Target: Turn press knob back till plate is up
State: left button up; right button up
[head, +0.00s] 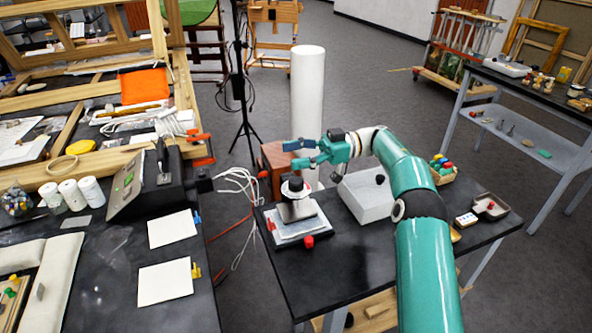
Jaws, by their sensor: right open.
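A small press (298,212) stands near the left end of the black side table. Its round dark-and-white knob (295,186) sits on top, above a grey block. The press's flat light base (291,232) has red clamps at its edges. How far the plate is raised is too small to tell. My right gripper (293,154) is open and empty, its fingers pointing left, above and just behind the knob in the picture, apart from it. My left gripper is not in view.
The black table (345,265) is clear in front of the press. A light grey box (366,196) stands right of the press, under my right arm. A white column (307,100) rises behind. A cluttered bench (95,270) with white cards is at left.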

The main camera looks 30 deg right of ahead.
jog(key=shift+r, duration=0.65)
